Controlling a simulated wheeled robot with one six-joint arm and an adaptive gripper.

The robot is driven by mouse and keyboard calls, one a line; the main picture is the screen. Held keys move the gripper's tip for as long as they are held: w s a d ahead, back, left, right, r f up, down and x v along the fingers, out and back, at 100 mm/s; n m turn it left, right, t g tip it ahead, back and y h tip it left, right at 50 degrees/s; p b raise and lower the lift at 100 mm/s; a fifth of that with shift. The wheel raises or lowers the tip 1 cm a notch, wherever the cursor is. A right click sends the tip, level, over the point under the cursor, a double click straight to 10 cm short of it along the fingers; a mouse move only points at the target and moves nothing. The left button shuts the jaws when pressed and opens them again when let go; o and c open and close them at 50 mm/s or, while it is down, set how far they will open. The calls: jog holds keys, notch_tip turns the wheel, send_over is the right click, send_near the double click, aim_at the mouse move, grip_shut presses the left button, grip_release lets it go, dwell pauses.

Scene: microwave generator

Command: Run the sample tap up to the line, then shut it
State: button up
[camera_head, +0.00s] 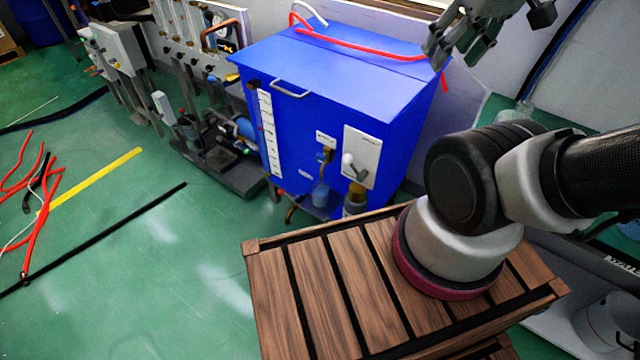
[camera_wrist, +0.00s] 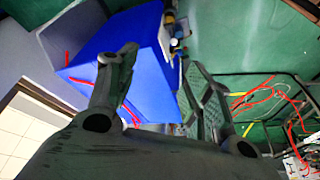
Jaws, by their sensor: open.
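A blue cabinet (camera_head: 290,60) stands on the green floor, with a long white marked strip (camera_head: 269,135) on its front. A small brass-coloured tap (camera_head: 326,156) sits low on the front, above a blue vessel (camera_head: 320,194). The fill line and the tap's setting are too small to tell. My gripper (camera_head: 458,48) is open and empty, high at the cabinet's right rear. In the wrist view my gripper (camera_wrist: 160,62) has its fingers spread, with the blue cabinet (camera_wrist: 150,85) beyond them.
My arm rises from a slatted wooden top (camera_head: 330,280) in front of the cabinet. A red hose (camera_head: 360,47) lies over the cabinet's rear edge. Pumps and gauges (camera_head: 215,135) stand to the left.

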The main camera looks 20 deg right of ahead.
jog(key=w+a+f+n+g, duration=0.3)
jog(key=w+a+f+g, duration=0.15)
jog(key=f, duration=0.35)
jog(key=n+t+h, duration=1.1)
jog(key=n+h, duration=0.4)
jog(key=n, duration=0.3)
send_near(318, 159)
jog(key=x, duration=1.1)
